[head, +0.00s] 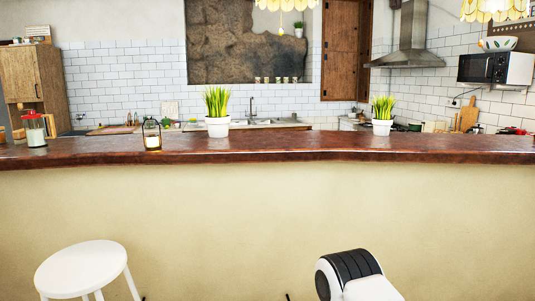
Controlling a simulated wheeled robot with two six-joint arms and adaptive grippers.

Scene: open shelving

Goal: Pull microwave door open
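The microwave (520,68) is at the upper right of the head view, mounted high against the tiled wall, far off beyond the counter. It has a dark front and a pale side. Its door (474,68) looks shut, with a small handle toward the right part of the dark front. Neither of my grippers is in view. A white and black rounded part at the bottom right looks like one of my arm links; no fingers show on it.
A long bar counter (300,144) with a pale front wall (220,215) spans the view between me and the kitchen. A white stool (82,266) stands at the lower left. Potted plants (217,127), a lantern (152,142) and a jar (36,137) stand on the counter.

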